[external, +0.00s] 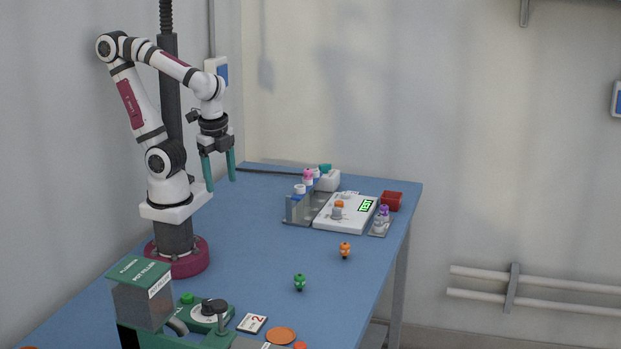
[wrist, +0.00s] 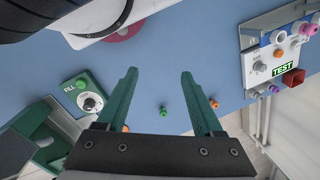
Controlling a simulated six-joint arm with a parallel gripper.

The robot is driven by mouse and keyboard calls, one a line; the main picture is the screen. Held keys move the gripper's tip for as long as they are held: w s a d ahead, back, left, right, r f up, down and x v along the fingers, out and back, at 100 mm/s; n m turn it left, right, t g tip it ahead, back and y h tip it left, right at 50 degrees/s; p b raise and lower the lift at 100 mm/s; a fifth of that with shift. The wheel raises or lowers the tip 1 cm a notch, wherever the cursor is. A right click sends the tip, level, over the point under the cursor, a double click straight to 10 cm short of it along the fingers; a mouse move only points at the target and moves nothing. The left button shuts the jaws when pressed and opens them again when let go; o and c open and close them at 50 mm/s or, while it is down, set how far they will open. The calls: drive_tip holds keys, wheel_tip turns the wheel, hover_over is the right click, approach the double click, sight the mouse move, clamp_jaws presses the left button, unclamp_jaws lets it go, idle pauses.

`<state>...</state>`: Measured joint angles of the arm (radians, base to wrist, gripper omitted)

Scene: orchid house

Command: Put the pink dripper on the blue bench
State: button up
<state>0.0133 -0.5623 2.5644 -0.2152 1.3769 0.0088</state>
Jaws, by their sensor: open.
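The pink dripper (external: 308,175) stands upright at the grey metal rack (external: 297,208) on the far part of the blue bench (external: 255,230). Its lower part is hidden by the rack and a white-topped item. In the wrist view the pink dripper (wrist: 307,29) shows at the upper right edge. My gripper (external: 221,184) is open and empty, raised above the bench to the left of the rack. In the wrist view my gripper (wrist: 160,74) has its green fingers spread with nothing between them.
A white tester (external: 345,220) and red bin (external: 391,200) stand right of the rack. A purple dripper (external: 384,210) is beside them. Green (external: 299,282) and orange (external: 345,250) drippers stand on the bench. The green pot filler (external: 143,295) is at the front. The bench middle is clear.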

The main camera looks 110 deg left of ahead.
drive_tip(key=w+a+r, duration=0.5)
drive_tip(key=w+a, duration=0.1)
drive_tip(key=w, duration=0.2)
drive_tip(key=m+h, duration=0.2)
drive_tip(key=m, duration=0.1)
hover_over(308, 177)
drive_tip(key=f, duration=0.5)
drive_tip(key=a+f, duration=0.1)
drive_tip(key=f, duration=0.9)
drive_tip(key=shift+s+a+f, duration=0.15)
drive_tip(key=shift+s+f, duration=0.05)
drive_tip(key=shift+f, duration=0.2)
clamp_jaws()
